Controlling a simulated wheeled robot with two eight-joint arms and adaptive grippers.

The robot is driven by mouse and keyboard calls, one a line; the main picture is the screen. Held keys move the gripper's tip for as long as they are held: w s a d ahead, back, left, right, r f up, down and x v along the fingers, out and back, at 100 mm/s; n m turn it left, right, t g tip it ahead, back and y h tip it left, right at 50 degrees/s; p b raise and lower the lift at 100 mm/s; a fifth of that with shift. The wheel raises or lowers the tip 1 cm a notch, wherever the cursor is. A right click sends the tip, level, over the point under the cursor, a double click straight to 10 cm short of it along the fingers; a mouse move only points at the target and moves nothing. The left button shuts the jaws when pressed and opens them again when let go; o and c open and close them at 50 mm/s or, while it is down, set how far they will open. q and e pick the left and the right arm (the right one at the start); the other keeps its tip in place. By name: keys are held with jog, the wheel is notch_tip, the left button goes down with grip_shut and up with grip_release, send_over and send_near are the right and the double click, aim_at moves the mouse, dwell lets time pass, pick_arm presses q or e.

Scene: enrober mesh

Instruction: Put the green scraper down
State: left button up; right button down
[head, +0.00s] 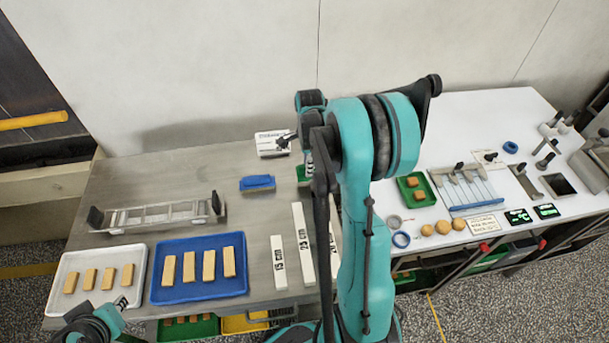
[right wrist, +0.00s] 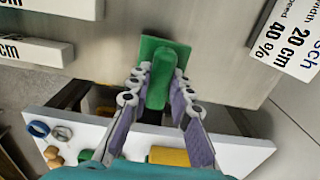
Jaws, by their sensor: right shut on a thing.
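The green scraper (right wrist: 160,65) is held between the two fingers of my right gripper (right wrist: 158,92) in the right wrist view. Its flat green head lies beyond the fingertips, over the grey steel table. In the head view only a bit of green (head: 304,173) shows beside my right gripper (head: 308,160), mostly hidden by my arm. I cannot tell whether the scraper touches the table (head: 200,150). My left gripper (head: 122,303) is low at the left, by the front edge of the white tray (head: 64,270); its jaws are too small to read.
A blue block-like thing (head: 257,183) and a white sign (head: 270,143) stand near the scraper. White length bars (head: 278,262) lie in front. A blue tray (head: 157,285) with bars and a metal mesh frame (head: 155,217) are left. Bare steel lies between them.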

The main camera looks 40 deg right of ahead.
jog(key=shift+w+a+f, duration=0.15)
jog(key=shift+w+f, duration=0.25)
jog(key=shift+w, duration=0.25)
notch_tip(320, 180, down, 4)
jog(key=shift+f+b, duration=0.1)
jog(key=shift+b, duration=0.6)
jog(key=c, duration=1.4)
grip_release()
jog(key=shift+o, duration=0.2)
